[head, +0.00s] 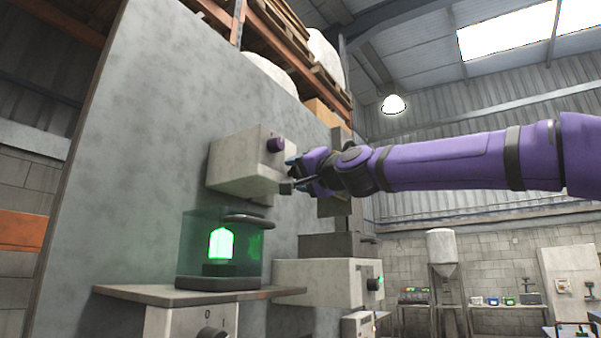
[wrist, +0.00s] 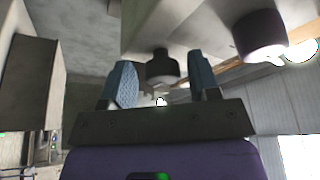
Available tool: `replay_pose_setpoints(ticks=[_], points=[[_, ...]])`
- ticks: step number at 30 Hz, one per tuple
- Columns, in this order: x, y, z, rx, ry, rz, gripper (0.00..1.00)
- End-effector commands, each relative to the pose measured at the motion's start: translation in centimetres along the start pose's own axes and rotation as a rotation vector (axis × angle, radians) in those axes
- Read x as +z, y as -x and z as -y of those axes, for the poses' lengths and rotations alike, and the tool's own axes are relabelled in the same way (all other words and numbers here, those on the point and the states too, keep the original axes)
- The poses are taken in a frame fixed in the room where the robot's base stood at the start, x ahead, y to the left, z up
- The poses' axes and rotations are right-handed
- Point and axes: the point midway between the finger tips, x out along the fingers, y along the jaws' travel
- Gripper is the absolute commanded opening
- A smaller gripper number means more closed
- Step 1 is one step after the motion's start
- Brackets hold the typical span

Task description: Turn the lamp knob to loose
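A pale box (head: 236,165) on the grey panel carries a dark purple knob (head: 275,145), which seems to be the large knob (wrist: 260,36) at upper right in the wrist view. A smaller dark knob (wrist: 162,66) shows between the blue finger pads there. My gripper (head: 289,174) is open beside the box face, one finger on each side of the smaller knob, with gaps visible. Whether the fingertips reach around it I cannot tell. A green lamp (head: 221,245) glows inside a glass case below. No label tells me which knob is the lamp's.
The glass case has a dark handle (head: 250,220) and stands on a shelf (head: 140,293). A dial marked 0 and 1 (head: 211,333) is under it. Another pale box (head: 325,281) with a dark knob (head: 373,284) is at lower right. Open room lies right of the panel.

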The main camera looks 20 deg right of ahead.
Motion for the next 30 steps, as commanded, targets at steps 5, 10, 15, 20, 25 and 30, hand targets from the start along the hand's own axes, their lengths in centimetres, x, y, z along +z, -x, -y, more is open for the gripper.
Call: replay_pose_setpoints(ticks=[5, 10, 15, 20, 25, 30], points=[[-0.1, 0.0, 0.1, -0.002, 0.000, -0.003, 0.60], [-0.2, 0.2, 0.1, -0.002, -0.001, -0.004, 0.60], [-0.4, 1.3, 0.0, -0.002, -0.002, -0.007, 0.60], [-0.4, 3.3, 0.0, -0.002, -0.001, -0.007, 0.60], [-0.3, 6.0, 0.0, -0.001, 0.000, -0.007, 0.60], [-0.3, 8.6, 0.1, -0.002, 0.000, -0.006, 0.60]])
